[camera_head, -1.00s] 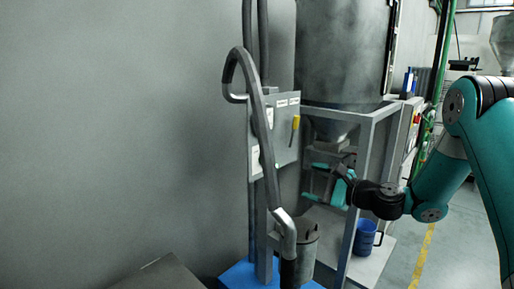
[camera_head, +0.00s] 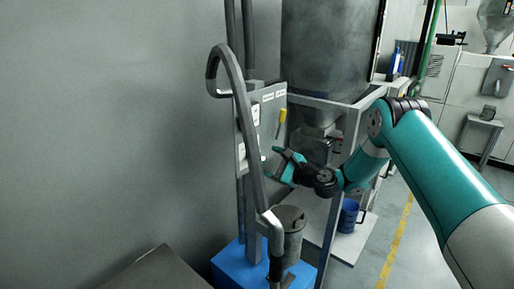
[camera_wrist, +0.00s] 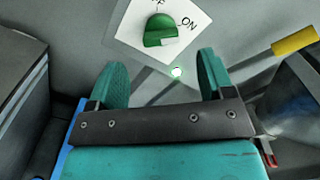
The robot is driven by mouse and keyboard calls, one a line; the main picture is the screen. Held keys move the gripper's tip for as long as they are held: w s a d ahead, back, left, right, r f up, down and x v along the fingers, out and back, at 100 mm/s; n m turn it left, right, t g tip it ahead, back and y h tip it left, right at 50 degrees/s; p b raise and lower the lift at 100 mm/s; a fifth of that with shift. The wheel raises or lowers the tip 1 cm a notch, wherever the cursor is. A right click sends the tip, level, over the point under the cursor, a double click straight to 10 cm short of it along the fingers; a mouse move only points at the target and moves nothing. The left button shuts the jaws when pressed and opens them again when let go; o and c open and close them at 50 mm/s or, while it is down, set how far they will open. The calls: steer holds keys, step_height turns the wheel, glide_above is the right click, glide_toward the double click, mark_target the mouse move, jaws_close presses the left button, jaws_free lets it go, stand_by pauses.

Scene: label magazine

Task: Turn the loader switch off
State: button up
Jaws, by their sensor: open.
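The loader switch is a green knob (camera_wrist: 159,30) on a white label plate (camera_wrist: 128,24). "ON" shows at its right and part of a second word at its top, cut by the frame edge. In the head view my gripper (camera_head: 270,162) is close to the grey control panel (camera_head: 249,117); the knob cannot be made out there.
A yellow handle (camera_head: 282,117) sticks out at the panel's right side; it also shows in the wrist view (camera_wrist: 296,40). A bent grey hose (camera_head: 243,115) stands left of my gripper.

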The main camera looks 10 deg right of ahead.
mark_target(256, 156)
steer(key=p+x, duration=0.1)
steer(key=x, duration=0.5)
steer(key=shift+w+a+p, duration=0.2)
steer(key=shift+p, duration=0.2)
steer(key=c, duration=0.9)
